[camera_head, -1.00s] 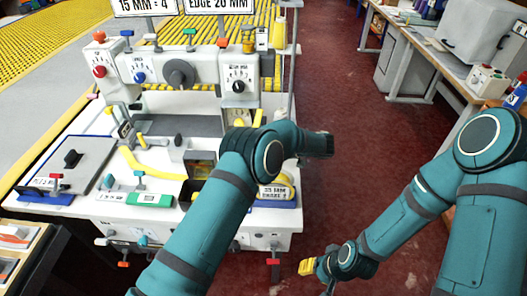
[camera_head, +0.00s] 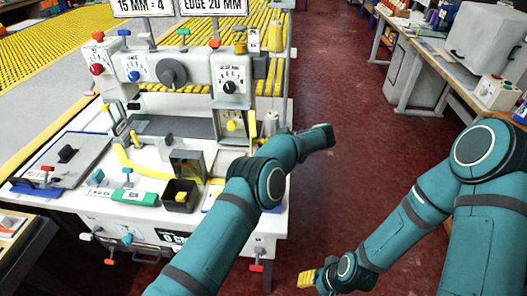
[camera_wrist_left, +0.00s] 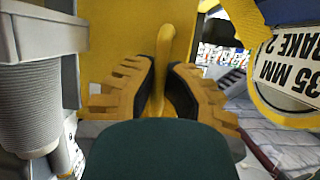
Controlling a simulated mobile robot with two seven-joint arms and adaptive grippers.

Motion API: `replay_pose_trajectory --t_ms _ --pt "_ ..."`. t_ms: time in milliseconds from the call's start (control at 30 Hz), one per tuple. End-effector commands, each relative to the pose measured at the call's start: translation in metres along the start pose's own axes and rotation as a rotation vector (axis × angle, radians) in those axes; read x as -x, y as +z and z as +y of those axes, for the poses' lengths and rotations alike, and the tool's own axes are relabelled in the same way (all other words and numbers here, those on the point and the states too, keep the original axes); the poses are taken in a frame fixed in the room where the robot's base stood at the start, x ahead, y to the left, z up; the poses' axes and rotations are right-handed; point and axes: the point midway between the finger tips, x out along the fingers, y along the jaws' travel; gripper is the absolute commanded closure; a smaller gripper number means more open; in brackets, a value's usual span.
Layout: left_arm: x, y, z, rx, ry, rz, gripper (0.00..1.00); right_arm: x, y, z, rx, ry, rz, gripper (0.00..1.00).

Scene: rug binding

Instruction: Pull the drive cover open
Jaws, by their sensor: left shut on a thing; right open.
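In the left wrist view my left gripper (camera_wrist_left: 165,90) is shut on an upright yellow handle (camera_wrist_left: 168,45), its dark pads pressing on both sides. A flat yellow panel, which looks like the drive cover (camera_wrist_left: 115,55), stands behind the handle. In the head view a narrow upright yellow strip (camera_head: 253,125), perhaps this cover seen near edge-on, stands at the right of the machine. A yellow knob (camera_head: 235,125) shows in a recess beside it. My left gripper is hidden behind its own arm there. My right gripper (camera_head: 306,279) is empty, low over the floor.
The white machine table (camera_head: 90,200) carries a dark bin (camera_head: 181,196) and a green-labelled block (camera_head: 134,197). A pale cone (camera_head: 271,122) stands by the strip. A label with a yellow loop (camera_wrist_left: 285,75) is close to my left gripper's right. Red floor (camera_head: 335,85) is clear at right.

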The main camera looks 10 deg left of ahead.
Motion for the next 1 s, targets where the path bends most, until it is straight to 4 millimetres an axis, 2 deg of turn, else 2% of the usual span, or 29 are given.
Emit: replay_pose_trajectory --t_ms 367,400,433,767,867,1000 --pt "-0.001 -0.005 0.002 0.011 0.002 0.005 1.00 0.000 0.000 0.000 0.000 0.000 0.001 0.53" --pt "-0.001 -0.005 0.002 0.011 0.002 0.005 0.85 0.000 0.000 0.000 0.000 0.000 0.001 0.53" --pt "-0.001 -0.005 0.002 0.011 0.002 0.005 0.75 0.000 0.000 0.000 0.000 0.000 0.001 0.53" --pt "0.000 -0.004 0.001 0.006 0.000 0.002 0.75 0.000 0.000 0.000 0.000 0.000 0.001 0.53" --pt "0.003 -0.011 0.001 0.008 0.000 0.001 0.75 0.000 0.000 0.000 0.000 0.000 0.001 0.53" --pt "0.011 -0.031 0.001 0.008 0.001 0.000 0.75 0.000 0.000 0.000 0.000 0.000 0.000 0.53"
